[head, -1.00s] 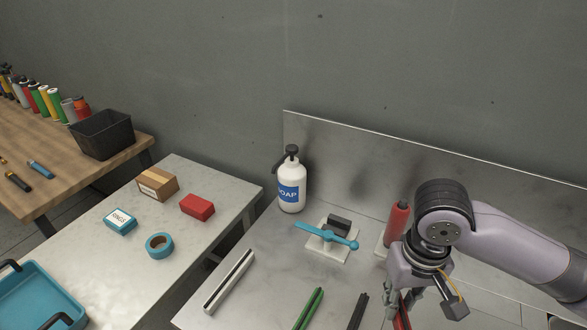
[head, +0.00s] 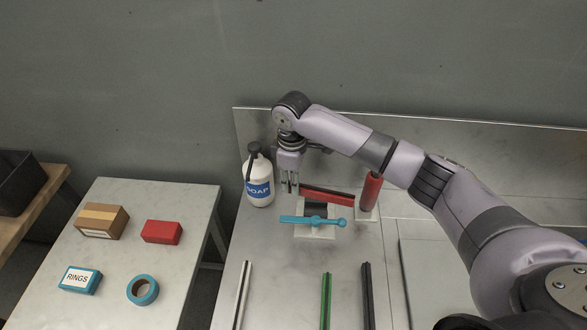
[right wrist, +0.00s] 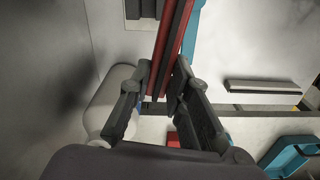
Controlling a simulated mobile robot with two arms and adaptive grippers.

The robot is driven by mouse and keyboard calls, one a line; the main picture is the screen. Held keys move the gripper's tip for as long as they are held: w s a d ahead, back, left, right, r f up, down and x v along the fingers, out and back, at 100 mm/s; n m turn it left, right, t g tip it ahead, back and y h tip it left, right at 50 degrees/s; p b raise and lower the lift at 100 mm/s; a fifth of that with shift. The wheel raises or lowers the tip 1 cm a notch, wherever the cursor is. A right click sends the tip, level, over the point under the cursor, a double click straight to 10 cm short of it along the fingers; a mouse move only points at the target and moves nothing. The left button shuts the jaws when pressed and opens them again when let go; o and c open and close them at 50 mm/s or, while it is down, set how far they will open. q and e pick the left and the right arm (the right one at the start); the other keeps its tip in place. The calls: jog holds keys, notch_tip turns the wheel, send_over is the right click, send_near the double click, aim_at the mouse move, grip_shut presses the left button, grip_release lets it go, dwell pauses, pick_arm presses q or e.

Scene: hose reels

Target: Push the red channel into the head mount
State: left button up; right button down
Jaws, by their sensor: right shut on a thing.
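The red channel (head: 328,197) is a long red bar with a dark slot along it. My right gripper (head: 290,187) is shut on its left end. In the right wrist view the channel (right wrist: 181,32) runs up and away from between the fingers (right wrist: 160,82). The head mount (head: 315,210), a dark block on a white base with a blue lever (head: 300,220) across its front, lies just in front of and below the channel in the head view. I cannot tell whether channel and mount touch. My left gripper is out of view.
A soap bottle (head: 258,180) stands close left of the right gripper. A red upright cylinder (head: 370,190) stands near the channel's far end. White (head: 242,292), green (head: 326,298) and dark (head: 367,295) channels lie in front. A metal backsplash (head: 440,160) rises behind.

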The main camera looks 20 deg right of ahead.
aim_at(308, 207)
jog(key=shift+w+d+f+n, duration=0.15)
jog(key=shift+w+d+n, duration=0.05)
jog(key=shift+w+n, duration=0.3)
pick_arm(q)
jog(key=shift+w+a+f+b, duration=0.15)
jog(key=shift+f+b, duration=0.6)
jog(key=shift+b, duration=0.1)
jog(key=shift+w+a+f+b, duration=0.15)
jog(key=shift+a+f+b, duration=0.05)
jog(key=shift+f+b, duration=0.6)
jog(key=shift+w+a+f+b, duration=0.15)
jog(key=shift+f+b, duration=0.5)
jog(key=shift+b, duration=0.25)
pick_arm(e)
jog(key=shift+n, duration=0.6)
jog(key=shift+w+d+f, duration=0.1)
jog(key=shift+w+f, duration=0.05)
jog(key=shift+f, duration=1.2)
jog(key=shift+w+d+f, duration=0.1)
jog(key=shift+w+f, duration=0.1)
jog(key=shift+f, duration=1.1)
jog(key=shift+w+f, duration=0.15)
jog(key=shift+f, duration=1.2)
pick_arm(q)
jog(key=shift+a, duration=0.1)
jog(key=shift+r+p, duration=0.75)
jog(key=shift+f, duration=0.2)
pick_arm(e)
jog(key=shift+f, duration=1.2)
